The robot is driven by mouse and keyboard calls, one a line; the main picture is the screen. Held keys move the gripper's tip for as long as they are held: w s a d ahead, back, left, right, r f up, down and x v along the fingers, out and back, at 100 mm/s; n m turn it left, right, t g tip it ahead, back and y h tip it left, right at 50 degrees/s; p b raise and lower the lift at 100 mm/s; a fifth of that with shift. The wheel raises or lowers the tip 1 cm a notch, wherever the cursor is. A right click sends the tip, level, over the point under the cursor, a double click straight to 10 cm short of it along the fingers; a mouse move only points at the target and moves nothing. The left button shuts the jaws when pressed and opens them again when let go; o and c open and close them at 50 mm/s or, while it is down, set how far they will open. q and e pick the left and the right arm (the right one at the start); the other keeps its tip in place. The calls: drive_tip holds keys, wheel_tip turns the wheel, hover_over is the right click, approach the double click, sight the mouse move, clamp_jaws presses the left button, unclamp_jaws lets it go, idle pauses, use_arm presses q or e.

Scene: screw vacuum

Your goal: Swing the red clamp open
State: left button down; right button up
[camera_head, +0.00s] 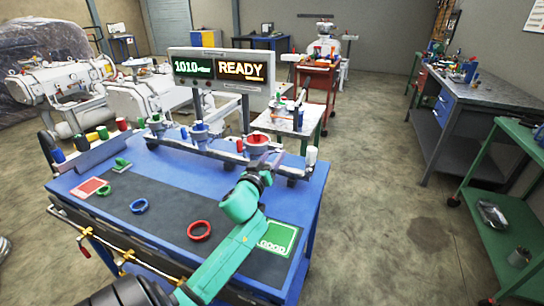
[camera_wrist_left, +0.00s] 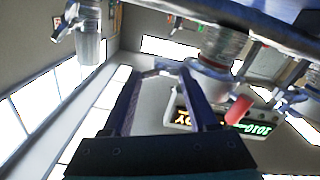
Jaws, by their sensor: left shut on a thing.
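The red clamp (camera_head: 257,138) shows as a red band at the top of the right-hand port on the silver manifold (camera_head: 228,153). My left gripper (camera_head: 266,163) reaches up from the front of the bench to this port. Its fingers also show in the left wrist view (camera_wrist_left: 168,72), nearly together at their tips. It is shut on a part at the clamp, but the exact grip is small and partly hidden. A metal port (camera_wrist_left: 222,42) hangs close beside the fingers in the tilted wrist view. My right gripper is out of view.
The blue bench (camera_head: 312,190) carries a red ring (camera_head: 199,230), a blue ring (camera_head: 139,206), a red pad (camera_head: 91,188) and a green GOOD pad (camera_head: 277,238). A display (camera_head: 221,69) reading READY stands behind the manifold. A white-capped part (camera_head: 311,155) stands right of the gripper.

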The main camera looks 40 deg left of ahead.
use_arm(q)
drive_tip(key=n+p, duration=0.1)
drive_tip(key=n, duration=0.1)
drive_tip(key=n+p, duration=0.1)
drive_tip(key=shift+r+n, duration=0.2)
drive_tip(key=shift+n, duration=0.2)
drive_tip(key=shift+n+p, duration=0.5)
drive_tip(key=shift+p, duration=0.05)
drive_tip(key=shift+f, duration=0.1)
drive_tip(key=shift+w, duration=0.15)
